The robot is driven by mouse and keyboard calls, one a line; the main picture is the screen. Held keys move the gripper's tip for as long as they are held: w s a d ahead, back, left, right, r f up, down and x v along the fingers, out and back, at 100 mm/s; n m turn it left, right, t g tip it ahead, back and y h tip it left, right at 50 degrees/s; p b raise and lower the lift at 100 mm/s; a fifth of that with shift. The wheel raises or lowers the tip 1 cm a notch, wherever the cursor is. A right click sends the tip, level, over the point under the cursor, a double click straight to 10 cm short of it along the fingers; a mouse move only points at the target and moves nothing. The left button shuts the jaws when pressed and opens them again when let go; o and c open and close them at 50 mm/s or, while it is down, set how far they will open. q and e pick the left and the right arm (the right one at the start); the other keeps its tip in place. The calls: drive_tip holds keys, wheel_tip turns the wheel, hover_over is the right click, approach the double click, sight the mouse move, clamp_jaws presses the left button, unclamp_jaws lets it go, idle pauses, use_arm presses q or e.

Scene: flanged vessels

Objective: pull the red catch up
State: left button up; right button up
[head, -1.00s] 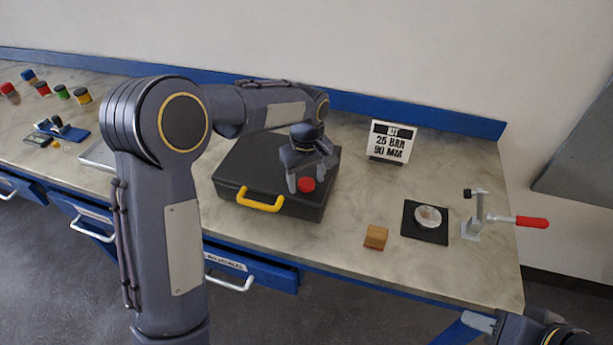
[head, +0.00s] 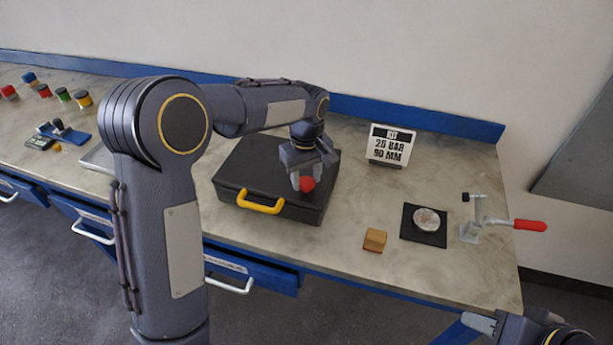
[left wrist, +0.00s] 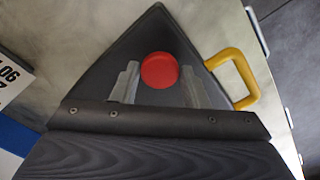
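The red catch (head: 307,184) is a round red knob at the right front part of the lid of a black case (head: 243,172) with a yellow handle (head: 261,202). My left gripper (head: 305,181) reaches down over the lid, its fingers closed in on both sides of the catch. In the left wrist view the red catch (left wrist: 159,70) sits between the two finger tips (left wrist: 160,84), which appear to touch its sides. I cannot tell whether the catch stands higher than before.
A sign (head: 390,145) stands behind and right of the case. A wooden block (head: 375,240), a black pad (head: 424,225) with a silver disc and a red-handled clamp (head: 480,221) are to the right. Several coloured jars stand at the far left. Bench between case and block is clear.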

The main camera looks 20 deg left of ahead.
sight(306, 181)
use_arm(q)
drive_tip(key=o, duration=0.3)
drive_tip(key=shift+o, duration=0.2)
wheel_tip(306, 181, up, 8)
drive_tip(key=shift+f+b, duration=0.1)
drive_tip(key=shift+b, duration=0.2)
idle(0.3)
drive_tip(key=s+a+r+m+t+h, duration=0.1)
drive_tip(key=s+a+r, duration=0.15)
drive_tip(key=s, duration=0.35)
drive_tip(key=s+a+r+m+t+h, duration=0.1)
drive_tip(key=s+a+m+h, duration=0.1)
drive_tip(key=s+a, duration=0.35)
drive_tip(key=s+d+f+m+t, duration=0.1)
drive_tip(key=s+f+m, duration=0.1)
drive_tip(key=s, duration=0.6)
drive_tip(key=s+d+f+m+t, duration=0.1)
drive_tip(key=s+f+m+t, duration=0.1)
drive_tip(key=s, duration=0.7)
drive_tip(key=shift+d+f+t+h, duration=0.3)
drive_tip(key=shift+d+f+h, duration=0.1)
drive_tip(key=shift+f, duration=0.15)
